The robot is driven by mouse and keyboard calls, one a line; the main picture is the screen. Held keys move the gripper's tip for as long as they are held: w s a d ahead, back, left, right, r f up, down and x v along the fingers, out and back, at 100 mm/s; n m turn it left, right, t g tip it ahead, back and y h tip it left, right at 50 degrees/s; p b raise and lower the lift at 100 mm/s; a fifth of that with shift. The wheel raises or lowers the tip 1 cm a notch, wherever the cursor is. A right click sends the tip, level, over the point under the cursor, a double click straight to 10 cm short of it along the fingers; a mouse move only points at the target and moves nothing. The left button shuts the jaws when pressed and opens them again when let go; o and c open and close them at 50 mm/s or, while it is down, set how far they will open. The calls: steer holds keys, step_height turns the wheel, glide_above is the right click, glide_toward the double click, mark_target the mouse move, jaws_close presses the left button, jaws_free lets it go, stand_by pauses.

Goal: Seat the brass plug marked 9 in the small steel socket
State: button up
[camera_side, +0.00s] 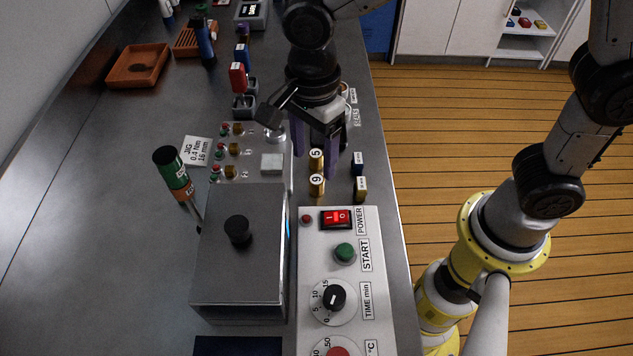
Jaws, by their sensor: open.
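The brass plug marked 9 (316,185) stands upright on the bench, right of the metal box. Another brass plug, marked 5 (316,160), stands just behind it. My gripper (314,166) points down with its two purple fingers apart. In the picture the plug marked 5 shows between the fingers, and the plug marked 9 is just in front of them. I cannot tell the finger height. A small steel block (271,163) is on the panel (246,172) left of my gripper; I cannot tell whether it is the socket.
Two small labelled blocks, dark (357,163) and brass (360,188), stand close on the right. The metal box (240,260) and control panel (314,265) fill the front. A green-and-orange screwdriver (175,175) leans at left. Bench on the far left is clear.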

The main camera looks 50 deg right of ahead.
mark_target(316, 180)
steer(key=shift+d+f, duration=0.15)
steer(key=shift+f, duration=1.4)
steer(key=shift+d+f, duration=0.1)
steer(key=shift+f, duration=1.45)
jaws_close()
